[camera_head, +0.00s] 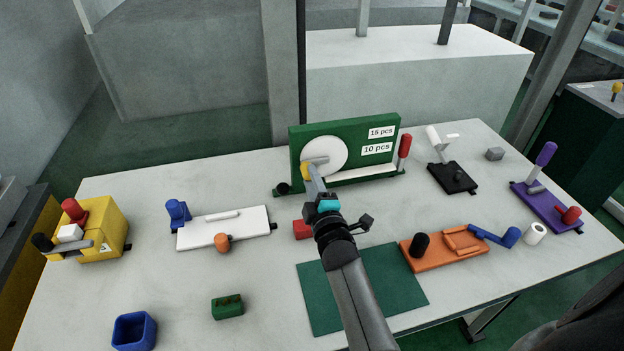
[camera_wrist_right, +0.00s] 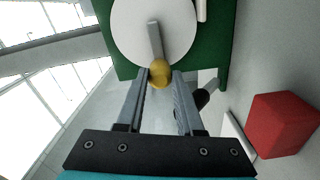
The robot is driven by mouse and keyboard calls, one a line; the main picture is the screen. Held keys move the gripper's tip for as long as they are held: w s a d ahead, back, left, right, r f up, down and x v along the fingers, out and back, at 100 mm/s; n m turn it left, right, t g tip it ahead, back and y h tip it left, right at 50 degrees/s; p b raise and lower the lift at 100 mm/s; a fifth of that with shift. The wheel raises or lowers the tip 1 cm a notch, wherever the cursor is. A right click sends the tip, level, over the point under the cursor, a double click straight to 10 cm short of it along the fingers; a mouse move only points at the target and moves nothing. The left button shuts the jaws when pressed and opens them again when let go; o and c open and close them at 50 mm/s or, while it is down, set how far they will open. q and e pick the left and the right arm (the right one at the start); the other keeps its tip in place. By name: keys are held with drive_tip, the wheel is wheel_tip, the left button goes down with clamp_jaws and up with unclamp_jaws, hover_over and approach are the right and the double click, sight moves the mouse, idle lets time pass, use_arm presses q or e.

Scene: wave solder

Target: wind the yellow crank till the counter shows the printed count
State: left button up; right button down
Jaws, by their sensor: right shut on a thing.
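A green upright panel (camera_head: 350,130) stands at the back middle of the table and carries a round white disc (camera_head: 328,150). The disc also shows in the wrist view (camera_wrist_right: 180,25), with a grey crank arm (camera_wrist_right: 155,40) across it ending in a yellow knob (camera_wrist_right: 160,76). My right gripper (camera_wrist_right: 161,76) is shut on the yellow knob, one finger on each side. In the head view the knob (camera_head: 305,171) sits at the disc's lower left. Labels reading "15 pcs" (camera_head: 381,132) and "10 pcs" (camera_head: 377,149) are on the panel. I cannot make out a counter reading. My left gripper is out of view.
A red block (camera_head: 302,229) lies beside my right forearm, in front of the panel. A red handle (camera_head: 404,146) stands at the panel's right end. A white fixture (camera_head: 245,224) is left, an orange one (camera_head: 425,262) right. A green mat (camera_head: 390,290) lies in front.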

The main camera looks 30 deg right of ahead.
drive_tip(key=shift+r, duration=0.15)
drive_tip(key=c, duration=0.5)
unclamp_jaws()
drive_tip(key=shift+c, duration=0.2)
